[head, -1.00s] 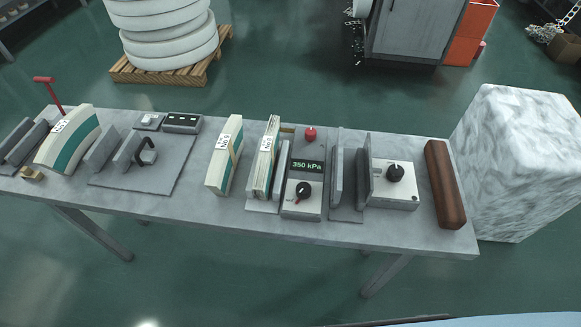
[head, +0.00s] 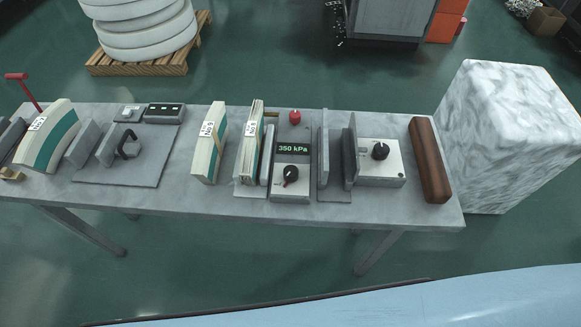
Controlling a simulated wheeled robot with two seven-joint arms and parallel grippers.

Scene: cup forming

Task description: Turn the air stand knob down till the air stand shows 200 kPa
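The air stand (head: 292,190) stands on the grey table, right of the middle. Its dark display (head: 292,149) reads 350 kPa in green. The red mark points down and slightly left. A red button-like top (head: 295,117) rises behind the display. Neither of my grippers shows in the head view, and nothing touches the knob.
A second box with a black knob (head: 380,151) stands to the right, beside upright grey plates (head: 323,155). Booklet stacks (head: 209,143) stand left of the air stand. A brown bar (head: 430,160) lies at the right end. A marble block (head: 505,140) is beyond it.

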